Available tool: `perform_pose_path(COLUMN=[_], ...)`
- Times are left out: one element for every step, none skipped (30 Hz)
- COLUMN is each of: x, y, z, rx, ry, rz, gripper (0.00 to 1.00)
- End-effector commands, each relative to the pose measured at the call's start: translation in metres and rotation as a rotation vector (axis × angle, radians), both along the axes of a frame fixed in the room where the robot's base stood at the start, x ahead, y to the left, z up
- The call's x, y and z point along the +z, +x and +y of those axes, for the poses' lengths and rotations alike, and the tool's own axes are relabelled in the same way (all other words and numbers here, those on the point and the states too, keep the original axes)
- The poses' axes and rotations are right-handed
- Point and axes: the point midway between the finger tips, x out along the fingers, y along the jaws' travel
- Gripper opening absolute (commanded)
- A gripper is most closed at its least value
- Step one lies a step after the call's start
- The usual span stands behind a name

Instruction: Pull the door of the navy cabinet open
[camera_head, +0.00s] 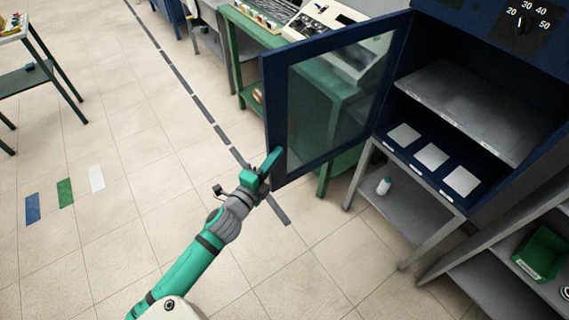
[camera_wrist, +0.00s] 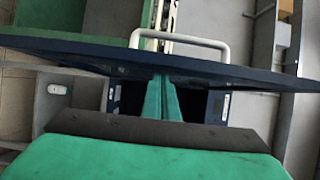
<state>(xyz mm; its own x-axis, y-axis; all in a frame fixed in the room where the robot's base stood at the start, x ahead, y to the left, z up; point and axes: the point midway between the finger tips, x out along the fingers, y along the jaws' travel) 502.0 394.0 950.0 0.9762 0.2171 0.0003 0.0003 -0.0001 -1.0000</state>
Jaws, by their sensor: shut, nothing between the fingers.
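The navy cabinet (camera_head: 468,200) stands at the right with its front open. Its navy-framed glass door (camera_head: 278,115) is swung wide out to the left, showing its inner face. My green gripper (camera_head: 273,158) is shut and empty at the lower free corner of the door, on the inner side. In the wrist view the shut fingers (camera_wrist: 162,82) point at the door (camera_wrist: 85,52), seen nearly edge-on. Whether they touch it I cannot tell. The white bar handle (camera_wrist: 195,42) shows on the far side of the door, away from my fingers.
Inside the cabinet are a grey shelf (camera_head: 465,100) and several white plates (camera_head: 433,156). A green bench (camera_head: 245,95) with equipment stands behind the door. A grey rack with a green bin (camera_head: 540,252) stands at lower right. Tiled floor (camera_head: 130,170) lies clear to the left.

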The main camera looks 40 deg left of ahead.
Motion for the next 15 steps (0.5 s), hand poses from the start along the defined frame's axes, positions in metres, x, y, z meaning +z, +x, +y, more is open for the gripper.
perform_pose_path(x=[-0.0004,-0.0003,-0.0003,-0.0002,-0.0002,-0.0002,-0.0002,-0.0002,-0.0001,-0.0001,-0.0002,-0.0001,-0.0002,-0.0002,-0.0002], y=[0.0012,0.0016,0.0018,0.0019,0.0020,0.0020,0.0020,0.0021,0.0021,0.0021,0.0020,0.0020,0.0020,0.0020,0.0020], z=[0.0034,0.0050,0.0070,0.0083,0.0094,0.0103,0.0107,0.0109,0.0110,0.0109,0.0109,0.0108,0.0108,0.0107,0.0106], rx=[-0.001,-0.002,-0.002,-0.002,-0.001,-0.001,-0.001,-0.001,-0.001,-0.001,-0.001,-0.001,-0.001,-0.001,-0.001], ry=[0.000,0.000,0.000,0.000,0.000,0.000,0.000,0.000,0.000,0.000,0.000,0.000,0.000,0.000,0.000], rz=[0.001,0.001,0.000,0.000,0.000,0.000,0.000,0.000,0.000,0.000,0.000,0.000,0.000,0.000,0.000], gripper=[0.00,0.00,0.00,0.00,0.00,0.00,0.00,0.00,0.00,0.00,0.00,0.00,0.00,0.00,0.00])
